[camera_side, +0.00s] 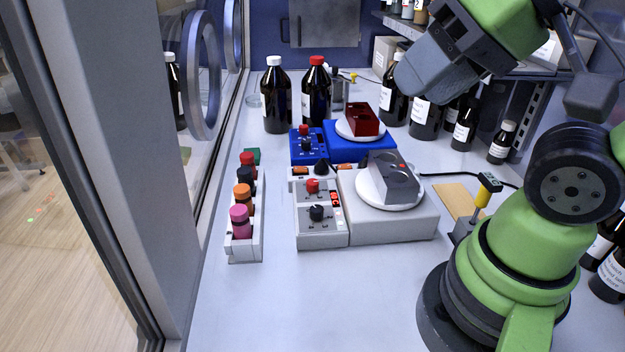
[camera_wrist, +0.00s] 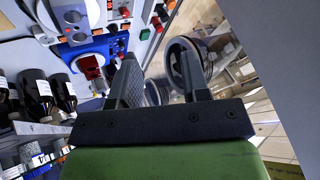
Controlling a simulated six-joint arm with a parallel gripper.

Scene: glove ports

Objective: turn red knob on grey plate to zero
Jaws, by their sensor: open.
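The grey plate (camera_side: 411,225) stands mid-table with a white round top. Its control panel at the left has a red knob (camera_side: 312,186), a black knob (camera_side: 317,213) and a lit red display (camera_side: 335,199). The pointer direction of the red knob is too small to tell. A grey block (camera_side: 393,178) sits on the round top. My gripper (camera_side: 408,83) is high above the bench, up and right of the knob and well apart from it. In the wrist view my gripper (camera_wrist: 158,56) has its two fingers apart with nothing held between them.
A blue plate (camera_side: 360,133) carrying a red block (camera_side: 363,120) stands behind the grey plate, with its own red knob (camera_side: 304,130). A rack (camera_side: 244,246) of coloured-cap vials is at the left. Bottles line the back and right. The front bench is clear.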

